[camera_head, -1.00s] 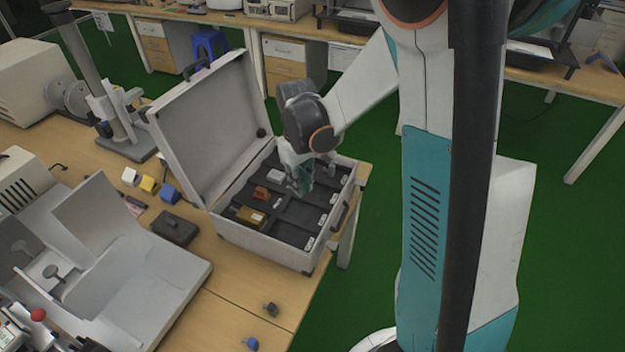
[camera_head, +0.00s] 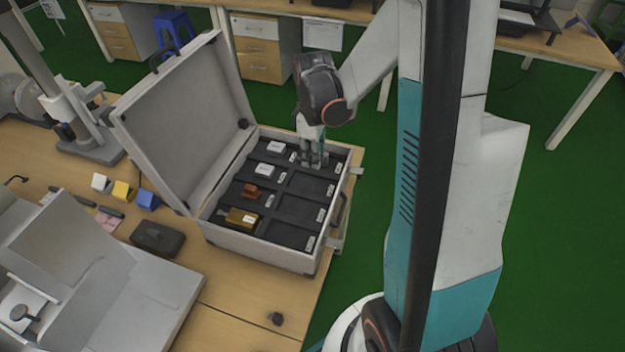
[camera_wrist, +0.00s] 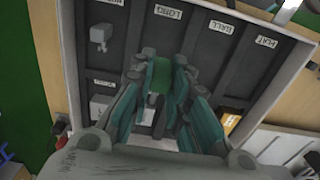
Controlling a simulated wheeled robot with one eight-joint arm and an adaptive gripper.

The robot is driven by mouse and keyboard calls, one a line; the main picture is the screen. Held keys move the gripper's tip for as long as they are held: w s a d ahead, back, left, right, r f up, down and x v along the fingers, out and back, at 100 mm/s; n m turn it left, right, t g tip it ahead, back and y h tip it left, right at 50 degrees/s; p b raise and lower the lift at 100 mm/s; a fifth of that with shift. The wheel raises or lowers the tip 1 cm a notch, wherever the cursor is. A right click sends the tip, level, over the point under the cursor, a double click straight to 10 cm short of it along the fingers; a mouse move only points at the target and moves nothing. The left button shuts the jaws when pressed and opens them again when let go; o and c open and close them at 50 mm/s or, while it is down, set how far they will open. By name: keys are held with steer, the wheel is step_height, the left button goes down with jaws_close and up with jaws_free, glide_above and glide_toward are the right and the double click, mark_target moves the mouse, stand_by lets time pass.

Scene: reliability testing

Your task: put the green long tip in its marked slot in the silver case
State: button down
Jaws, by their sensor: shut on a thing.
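The silver case (camera_head: 211,232) stands open on the table, its lid raised on the left. Its dark insert has two rows of labelled slots. My gripper (camera_head: 313,163) points down over the far part of the right row. In the wrist view my gripper (camera_wrist: 160,84) is shut on the green long tip (camera_wrist: 160,74), which shows as a short green piece between the fingertips. A slot label reading LONG (camera_wrist: 168,12) lies just ahead of the tip. The tip's lower end and its height above the insert are hidden.
The left row holds white pieces (camera_head: 264,170), a red-brown piece (camera_head: 251,191) and a gold piece (camera_head: 242,217). A grey piece (camera_wrist: 99,36) sits in a slot beside LONG. Slots under BALL (camera_wrist: 221,27) and HALF (camera_wrist: 266,42) look empty. A dark box (camera_head: 158,238) lies left of the case.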

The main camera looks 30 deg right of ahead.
step_height(320, 180, down, 8)
steer(key=shift+f+b, duration=0.15)
steer(key=shift+b, duration=1)
steer(key=c, duration=1.5)
jaws_free()
steer(key=shift+f, duration=0.1)
steer(key=shift+c, duration=0.2)
step_height(320, 180, up, 12)
steer(key=p, duration=0.4)
